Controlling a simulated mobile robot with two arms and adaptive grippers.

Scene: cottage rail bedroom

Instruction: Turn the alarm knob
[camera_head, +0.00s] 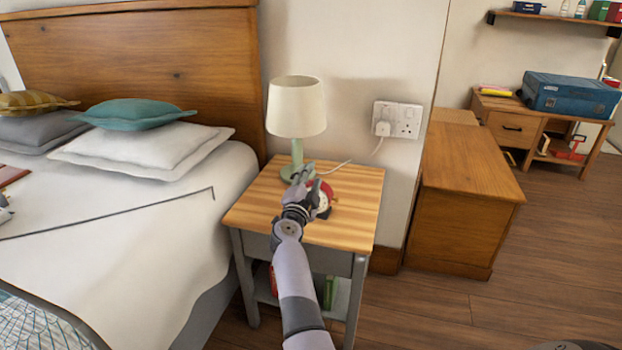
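A small red alarm clock (325,188) with a pale face stands on the wooden top of the nightstand (352,214). My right arm reaches up from below, and my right gripper (302,174) is over the nightstand at the clock's left side, hiding part of it. I cannot tell whether the fingers touch the clock. The alarm knob cannot be made out. The finger gap is too small to read. My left gripper cannot be made out in this view.
A lamp (296,108) with a green base stands right behind the gripper. Its cord runs toward a wall socket (397,119). The bed (120,240) with pillows is on the left. A wooden chest (465,190) stands to the right. The nightstand's right front top is clear.

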